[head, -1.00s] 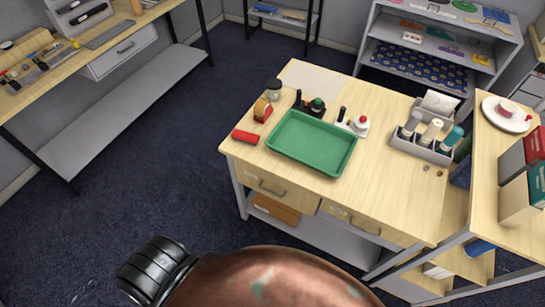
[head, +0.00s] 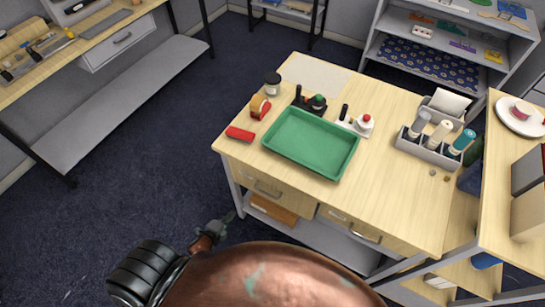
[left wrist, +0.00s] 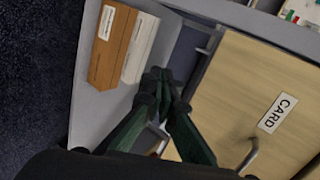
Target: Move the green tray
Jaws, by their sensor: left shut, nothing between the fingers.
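The green tray (head: 311,143) lies flat on the wooden table and looks empty. My left gripper (head: 230,217) is below and in front of the table's left drawer, lower than the tray and apart from it. In the left wrist view its dark fingers (left wrist: 160,80) are together with nothing between them. The tray does not show in the left wrist view. My right gripper is not in view.
A red block (head: 240,134), a tape dispenser (head: 260,107), a jar (head: 272,84) and stamps (head: 312,101) sit close around the tray. A grey bottle caddy (head: 430,148) stands to its right. Below, a drawer labelled CARD (left wrist: 255,100) and a brown box (left wrist: 112,50) are near my fingers.

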